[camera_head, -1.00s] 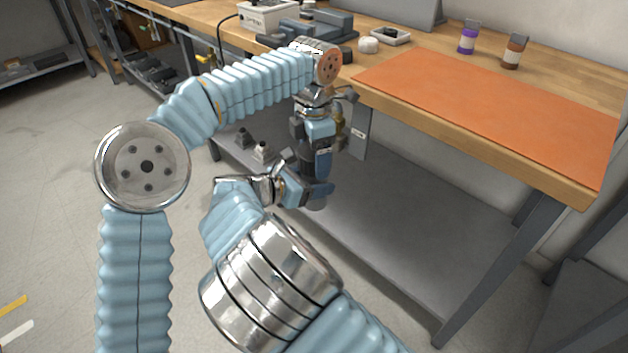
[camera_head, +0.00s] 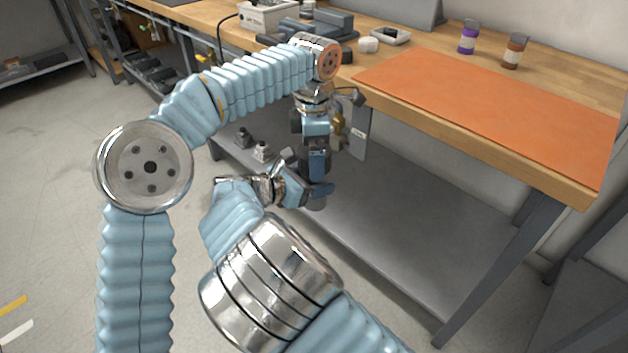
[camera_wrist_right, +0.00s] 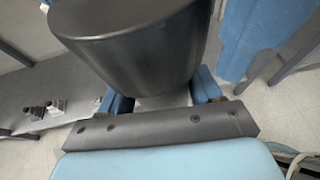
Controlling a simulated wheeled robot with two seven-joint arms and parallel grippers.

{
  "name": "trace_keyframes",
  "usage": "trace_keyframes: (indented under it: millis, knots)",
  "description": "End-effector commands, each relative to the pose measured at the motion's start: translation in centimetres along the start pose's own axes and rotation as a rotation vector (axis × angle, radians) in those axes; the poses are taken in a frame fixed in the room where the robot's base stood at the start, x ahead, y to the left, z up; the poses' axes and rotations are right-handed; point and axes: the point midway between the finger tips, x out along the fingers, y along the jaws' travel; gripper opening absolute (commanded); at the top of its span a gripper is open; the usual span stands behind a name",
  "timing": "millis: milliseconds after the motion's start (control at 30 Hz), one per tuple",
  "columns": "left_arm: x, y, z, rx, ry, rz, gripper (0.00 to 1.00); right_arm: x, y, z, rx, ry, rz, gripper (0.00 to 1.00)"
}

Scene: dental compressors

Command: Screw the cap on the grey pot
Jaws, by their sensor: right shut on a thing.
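The grey pot (camera_wrist_right: 135,50) is a dark, smooth, rounded vessel filling the top of the right wrist view. My right gripper (camera_wrist_right: 165,100) is shut on it, with a blue finger on either side. In the head view my right gripper (camera_head: 312,190) is below the bench edge, and the pot is mostly hidden by the grippers. My left gripper (camera_head: 317,165) points down just above my right one. A blue part, probably of my left gripper, also shows beside the pot in the right wrist view (camera_wrist_right: 250,40). Its jaw opening is not clear. I cannot make out the cap.
The wooden bench (camera_head: 470,130) carries an orange mat (camera_head: 490,110), a purple-labelled jar (camera_head: 468,38) and a brown-labelled jar (camera_head: 513,52). A grey lower shelf (camera_head: 420,230) lies behind my grippers. Small metal fittings (camera_head: 262,151) stand on it. The bench edge is close to my left wrist.

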Motion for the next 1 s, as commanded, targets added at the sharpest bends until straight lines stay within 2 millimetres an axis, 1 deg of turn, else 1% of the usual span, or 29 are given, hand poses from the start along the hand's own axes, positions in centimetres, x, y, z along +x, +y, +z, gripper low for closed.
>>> trace_keyframes:
  millis: [100, 267, 367, 567, 667, 833, 900, 1000]
  knots:
    - [-1.8, 0.0, 0.1, -0.001, -0.002, 0.005, 1.00, 0.0, 0.0, 0.1, 0.001, -0.001, 0.000, 0.00]
    - [-3.5, 0.0, 0.1, -0.001, -0.001, 0.002, 1.00, 0.0, 0.0, 0.1, 0.001, -0.001, 0.000, 0.00]
    - [-3.9, 0.0, 0.0, 0.000, -0.001, 0.001, 1.00, 0.0, 0.0, 0.1, 0.001, -0.001, 0.000, 0.00]
    - [-3.9, 0.0, 0.0, 0.000, 0.000, 0.000, 1.00, 0.0, 0.0, 0.1, 0.001, -0.001, 0.001, 0.00]
    - [-4.3, 0.0, 0.1, 0.010, -0.001, 0.002, 0.86, 0.0, 0.0, 0.1, 0.001, -0.001, 0.001, 0.00]
    - [-6.8, 0.0, 0.1, 0.080, -0.002, 0.003, 0.86, 0.0, 0.0, 0.1, 0.001, -0.001, 0.000, 0.00]
    - [-7.3, 0.0, 0.1, 0.096, -0.001, 0.001, 0.86, 0.0, 0.0, 0.1, 0.001, -0.001, 0.001, 0.00]
    - [-7.4, -0.1, 0.1, 0.100, 0.000, 0.000, 0.86, 0.0, 0.0, 0.1, 0.001, -0.001, 0.001, 0.00]
